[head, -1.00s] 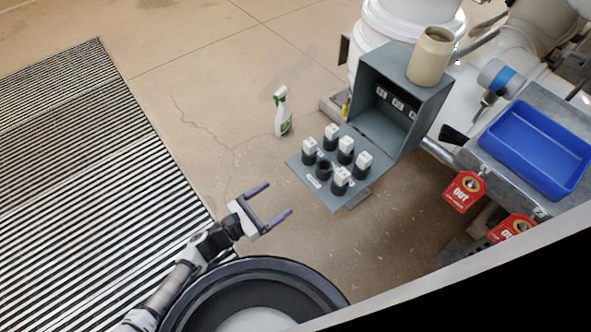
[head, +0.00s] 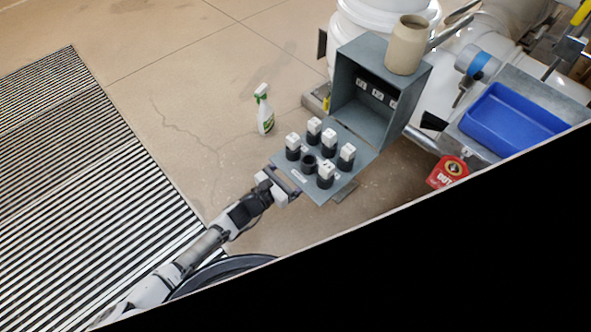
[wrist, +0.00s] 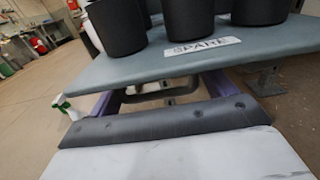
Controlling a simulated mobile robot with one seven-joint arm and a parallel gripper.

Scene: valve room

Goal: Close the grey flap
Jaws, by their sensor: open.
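The grey flap (head: 347,183) is hinged down from the open front of a grey box (head: 393,128) and lies roughly flat. It carries several black cups with white-topped pieces (head: 326,170); one black cup (head: 309,163) is without a white top. My gripper (head: 285,183) is at the flap's near left edge, fingers pointing toward the box. In the wrist view the flap's edge (wrist: 140,71) with a "SPARE" label (wrist: 205,46) crosses above the open purple fingers (wrist: 160,95). The fingers reach under the flap; their tips are hidden. Contact cannot be told.
A beige jar (head: 407,46) stands on top of the box. A blue tray (head: 512,118) and a red tag (head: 449,171) are at the right. A spray bottle (head: 264,110) stands on the floor left of the flap. Open floor (head: 160,90) lies further left.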

